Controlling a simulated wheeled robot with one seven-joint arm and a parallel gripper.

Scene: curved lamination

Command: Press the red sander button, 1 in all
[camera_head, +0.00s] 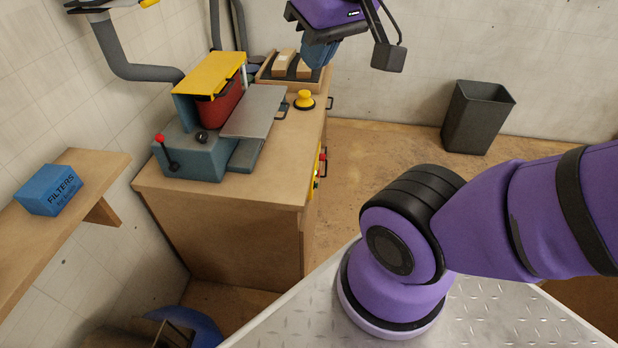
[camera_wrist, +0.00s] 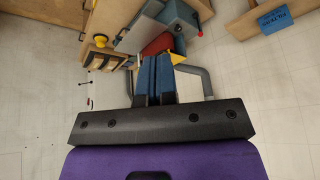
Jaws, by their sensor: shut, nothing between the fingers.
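The sander (camera_head: 192,150) is a blue-grey machine with a yellow cover and a red belt section, standing on a wooden cabinet (camera_head: 230,245). A small red part (camera_head: 323,156) shows on the narrow yellow panel (camera_head: 315,176) on the cabinet's right side, seen edge-on; I cannot tell its exact shape. My gripper (camera_head: 318,62) is shut and empty, with blue fingers, above the cabinet's back right end. In the wrist view, the shut fingers (camera_wrist: 157,60) appear in front of the sander (camera_wrist: 180,17); the yellow panel is not discernible there.
A red-knobbed lever (camera_head: 161,140) stands at the sander's front left. A yellow knob (camera_head: 304,99) and a tray of wooden blocks (camera_head: 263,76) sit on the cabinet top. A blue filters box (camera_head: 48,192) lies on the left shelf. A dark bin (camera_head: 478,118) stands beyond clear floor.

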